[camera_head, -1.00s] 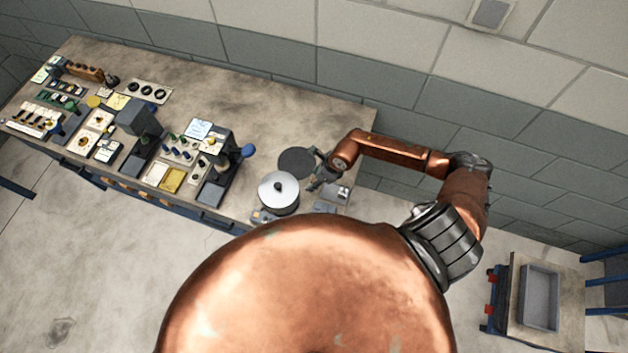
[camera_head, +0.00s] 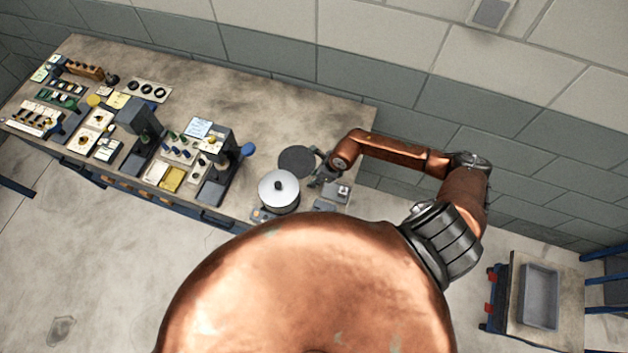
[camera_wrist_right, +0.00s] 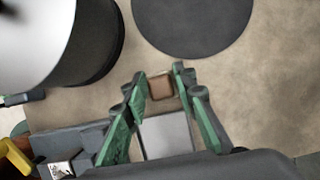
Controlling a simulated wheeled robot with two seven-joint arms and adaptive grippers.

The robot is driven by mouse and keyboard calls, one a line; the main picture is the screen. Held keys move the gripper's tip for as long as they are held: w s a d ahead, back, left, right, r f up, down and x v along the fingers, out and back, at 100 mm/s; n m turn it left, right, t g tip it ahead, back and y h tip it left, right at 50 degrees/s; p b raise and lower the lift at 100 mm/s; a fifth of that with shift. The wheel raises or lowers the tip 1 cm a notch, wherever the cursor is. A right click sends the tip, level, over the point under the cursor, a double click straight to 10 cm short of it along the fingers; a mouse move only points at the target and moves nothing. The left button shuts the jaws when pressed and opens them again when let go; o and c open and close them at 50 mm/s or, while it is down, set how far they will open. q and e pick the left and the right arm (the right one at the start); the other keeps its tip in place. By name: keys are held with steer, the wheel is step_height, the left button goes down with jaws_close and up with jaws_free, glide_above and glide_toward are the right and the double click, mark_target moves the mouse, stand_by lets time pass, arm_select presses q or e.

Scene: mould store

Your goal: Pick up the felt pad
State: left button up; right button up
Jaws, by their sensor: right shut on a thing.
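The felt pad (camera_wrist_right: 160,86) shows in the right wrist view as a small brown square piece between the fingertips. My right gripper (camera_wrist_right: 160,88) is shut on it, with a green-sided finger on either side. In the head view my right gripper (camera_head: 317,179) is over the right end of the bench, between the dark round disc and the small grey items. The pad is too small to make out there. I cannot tell whether it is clear of the surface. My left gripper is not in view.
A lidded pot (camera_head: 279,192) stands close left of the gripper, and a dark flat disc (camera_head: 297,161) lies behind it. A grey plate (camera_wrist_right: 167,134) lies below the fingers. Instruments crowd the bench's left; its back middle (camera_head: 270,115) is clear.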

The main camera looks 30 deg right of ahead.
steer(key=shift+r+b, duration=0.45)
steer(key=shift+r, duration=0.2)
steer(key=shift+r+b, duration=0.5)
steer(key=shift+r, duration=0.3)
arm_select(q)
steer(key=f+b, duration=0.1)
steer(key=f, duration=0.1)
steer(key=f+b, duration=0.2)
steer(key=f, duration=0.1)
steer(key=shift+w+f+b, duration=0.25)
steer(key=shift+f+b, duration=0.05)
steer(key=shift+b, duration=0.1)
arm_select(e)
steer(key=s+a+r, duration=0.2)
steer(key=s+r, duration=0.3)
steer(key=s, duration=0.1)
steer(key=s+a+r, duration=0.2)
steer(key=s+r, duration=0.3)
steer(key=s, duration=0.2)
steer(key=shift+s+a, duration=0.15)
steer(key=shift+a, duration=0.2)
